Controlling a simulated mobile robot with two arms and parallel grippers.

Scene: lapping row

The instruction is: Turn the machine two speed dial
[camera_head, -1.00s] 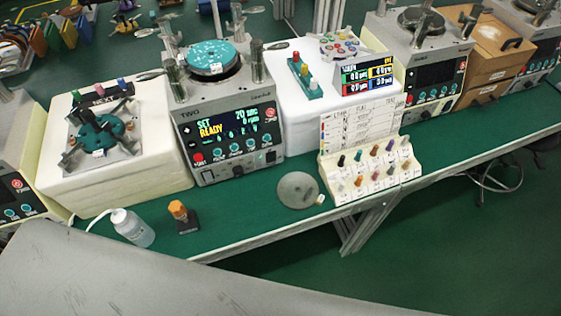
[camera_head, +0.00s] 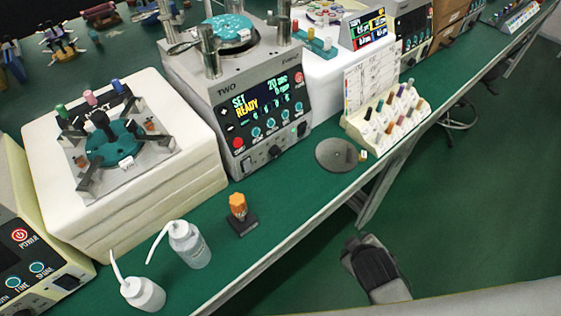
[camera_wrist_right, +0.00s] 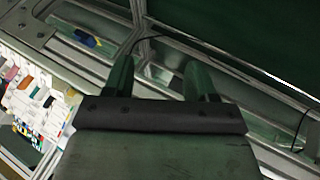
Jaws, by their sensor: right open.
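Machine two (camera_head: 240,95) is a grey unit marked TWO, standing on the green bench. Its lit display (camera_head: 262,103) reads SET READY, with 20 sec and a rpm line below. Under the display is a row of several small teal-ringed dials (camera_head: 270,124); their labels are too small to read, so I cannot tell which is speed. My right gripper (camera_wrist_right: 160,78) is open and empty in the right wrist view, its two fingers apart. In the head view its grey and black body (camera_head: 375,270) is low in front of the bench, well away from the dials. My left gripper is not in view.
Two white squeeze bottles (camera_head: 188,245) and an orange-topped stand (camera_head: 240,212) sit near the bench's front edge. A grey disc (camera_head: 337,154) and a rack of coloured pegs (camera_head: 395,120) are further right. A white block (camera_head: 130,190) stands left of machine two.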

